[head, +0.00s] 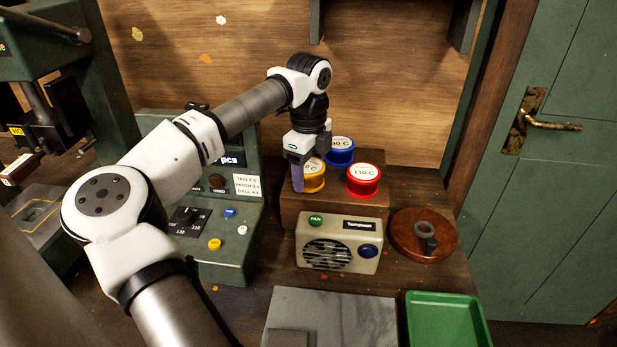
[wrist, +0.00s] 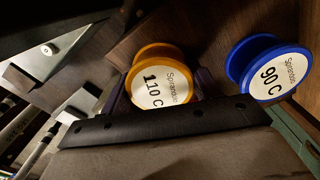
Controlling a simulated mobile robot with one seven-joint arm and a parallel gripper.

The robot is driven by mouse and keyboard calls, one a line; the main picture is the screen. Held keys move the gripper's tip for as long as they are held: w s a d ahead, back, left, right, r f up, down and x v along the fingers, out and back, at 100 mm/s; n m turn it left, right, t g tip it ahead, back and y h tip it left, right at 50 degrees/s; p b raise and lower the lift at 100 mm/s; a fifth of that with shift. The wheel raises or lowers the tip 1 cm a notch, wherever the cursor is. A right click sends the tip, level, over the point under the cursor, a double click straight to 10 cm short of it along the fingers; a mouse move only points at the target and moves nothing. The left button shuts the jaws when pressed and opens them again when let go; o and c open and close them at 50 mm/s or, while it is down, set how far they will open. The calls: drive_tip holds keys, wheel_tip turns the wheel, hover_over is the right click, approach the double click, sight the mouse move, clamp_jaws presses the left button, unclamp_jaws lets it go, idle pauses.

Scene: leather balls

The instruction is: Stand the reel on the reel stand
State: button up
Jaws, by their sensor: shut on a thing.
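My gripper (head: 308,176) is shut on a yellow reel (head: 316,183) at the left of a wooden block (head: 335,212). In the wrist view the yellow reel (wrist: 158,57) sits between my two fingers, its white label reading 110 C. Whether it still touches the block I cannot tell. A blue reel (head: 341,158) stands behind it; its label reads 90 C in the wrist view (wrist: 270,70). A red reel (head: 363,181) stands at the block's right. A round wooden base with a grey upright part, seemingly the reel stand (head: 408,240), lies to the right.
A beige radio-like box (head: 338,243) stands in front of the block. A green control panel (head: 221,240) is at the left. A green tray (head: 445,318) and a grey slab (head: 330,316) are at the front. A green door (head: 545,150) bounds the right.

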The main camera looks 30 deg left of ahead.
sight(308, 165)
drive_tip(key=shift+f, duration=0.2)
drive_tip(key=o, duration=0.9)
wheel_tip(308, 165, up, 12)
drive_tip(key=b, duration=0.1)
drive_tip(key=shift+r, duration=0.2)
